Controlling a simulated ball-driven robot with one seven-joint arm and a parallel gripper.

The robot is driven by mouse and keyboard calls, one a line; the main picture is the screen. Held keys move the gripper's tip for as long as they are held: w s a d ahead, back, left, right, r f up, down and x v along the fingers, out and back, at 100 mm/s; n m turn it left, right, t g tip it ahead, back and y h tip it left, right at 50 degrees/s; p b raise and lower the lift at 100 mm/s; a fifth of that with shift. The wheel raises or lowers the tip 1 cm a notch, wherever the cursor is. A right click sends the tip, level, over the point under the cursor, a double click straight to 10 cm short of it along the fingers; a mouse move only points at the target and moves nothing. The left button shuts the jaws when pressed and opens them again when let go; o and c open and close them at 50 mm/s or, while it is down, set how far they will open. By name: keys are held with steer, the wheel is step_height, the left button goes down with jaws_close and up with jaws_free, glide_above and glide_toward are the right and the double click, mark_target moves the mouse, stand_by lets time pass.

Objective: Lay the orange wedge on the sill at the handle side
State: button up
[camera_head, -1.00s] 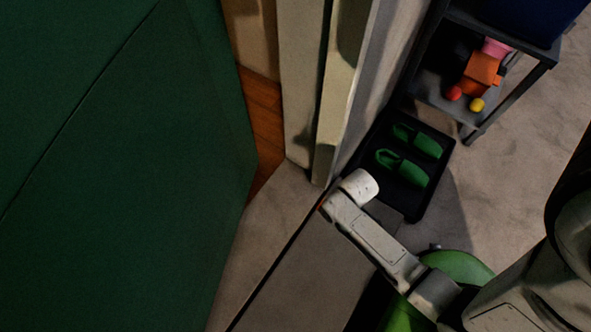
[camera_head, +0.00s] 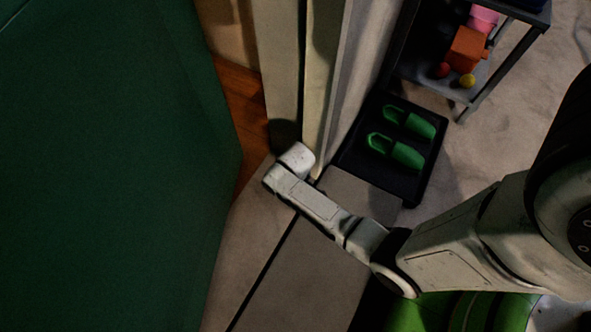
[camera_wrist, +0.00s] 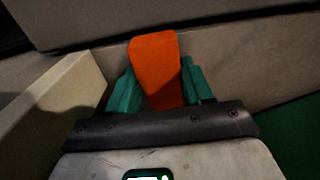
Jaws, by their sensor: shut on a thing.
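The orange wedge (camera_wrist: 156,62) stands out between the two teal fingers of my gripper (camera_wrist: 157,88) in the wrist view. My gripper is shut on it. Behind the wedge runs a grey-beige band (camera_wrist: 225,62), perhaps the sill; I cannot tell whether the wedge touches it. In the head view, my arm's white end is over the floor strip (camera_head: 248,240) at the foot of the door frame (camera_head: 283,75). The fingers and wedge are hidden there. The large green door (camera_head: 110,180) fills the left side. No handle shows.
A pale upright block (camera_wrist: 55,105) is close left of my gripper in the wrist view. Right of the frame, a black tray (camera_head: 348,160) holds green slippers (camera_head: 396,151). A dark shelf (camera_head: 425,77) with toys stands at the upper right. Wooden floor (camera_head: 240,105) shows through the doorway.

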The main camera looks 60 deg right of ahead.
step_height(320, 180, down, 3)
steer(key=shift+w+f+b, duration=0.15)
steer(key=shift+f+b, duration=0.05)
steer(key=shift+b, duration=0.55)
steer(key=shift+r, duration=0.1)
steer(key=o, duration=1)
steer(key=shift+o, duration=0.2)
step_height(320, 180, up, 12)
steer(key=p, duration=0.6)
steer(key=shift+p, duration=0.3)
steer(key=s+a+r, duration=0.2)
steer(key=s+r, duration=0.3)
steer(key=r, duration=0.3)
steer(key=s+a+r+t, duration=0.1)
steer(key=s+a+r, duration=0.2)
steer(key=s+r, duration=0.2)
step_height(320, 180, up, 3)
steer(key=shift+a+r, duration=0.1)
steer(key=shift+a, duration=0.25)
